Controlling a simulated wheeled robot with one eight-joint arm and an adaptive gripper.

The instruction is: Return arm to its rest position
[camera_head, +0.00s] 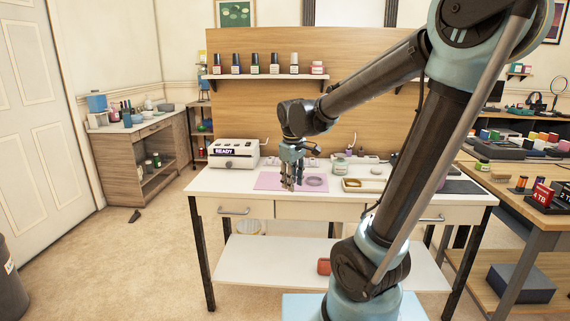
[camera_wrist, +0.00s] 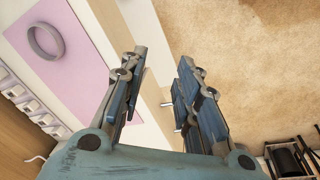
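My gripper (camera_head: 291,180) hangs at the end of my arm, pointing down over the front part of the white table (camera_head: 225,187) in the head view. In the wrist view my gripper (camera_wrist: 160,78) has its two fingers apart with nothing between them. Below it the wrist view shows the table's front edge and the floor. A pink mat (camera_head: 266,181) lies on the table behind and around the gripper in the head view. A grey ring (camera_wrist: 45,41) lies on the mat, to the left in the wrist view.
A white device marked READY (camera_head: 234,154) stands at the table's back left. A green-lidded jar (camera_head: 340,165) and a tan tray (camera_head: 364,185) are right of the mat. A shelf (camera_head: 265,76) with several bottles is on the wooden panel behind. Open floor (camera_head: 150,260) lies left.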

